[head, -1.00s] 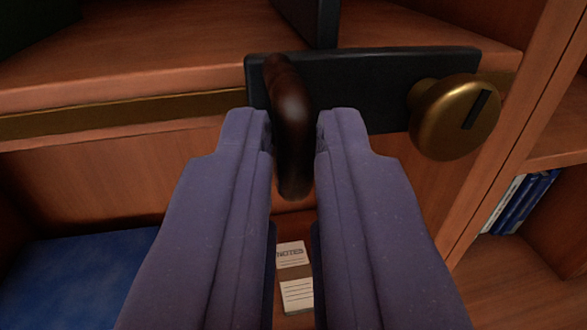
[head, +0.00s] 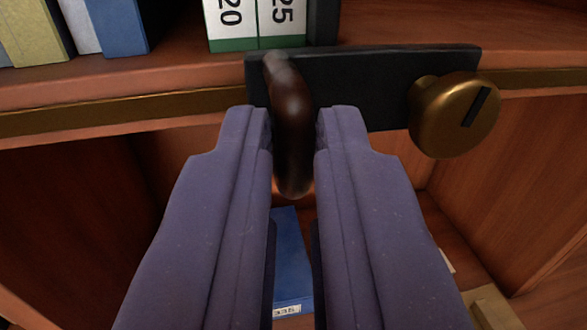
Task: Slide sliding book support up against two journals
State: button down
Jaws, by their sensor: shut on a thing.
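The sliding book support has a dark front plate (head: 370,80) on a brass rail, a brown handle (head: 290,125), a brass knob (head: 450,118) and a dark upright (head: 323,22). My gripper (head: 293,135) is shut on the brown handle, one purple finger on each side. Two white journals with green lower bands, marked 20 (head: 231,22) and 25 (head: 281,22), stand upright side by side just left of the upright. No clear gap shows between the 25 journal and the upright; their tops are out of frame.
The brass rail (head: 120,115) runs along the shelf's front edge. Yellow (head: 35,35), pale and blue (head: 115,25) books stand farther left, with bare shelf between them and the journals. A blue book (head: 292,260) lies in the compartment below. The shelf right of the support is clear.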

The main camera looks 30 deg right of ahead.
jog(key=shift+w+a, duration=0.2)
jog(key=shift+a, duration=0.4)
jog(key=shift+w+a, duration=0.2)
jog(key=shift+a, duration=0.35)
jog(key=c, duration=1.2)
grip_release()
jog(key=shift+o, duration=0.2)
jog(key=p+v, duration=0.1)
jog(key=v, duration=0.7)
jog(key=shift+w, duration=0.1)
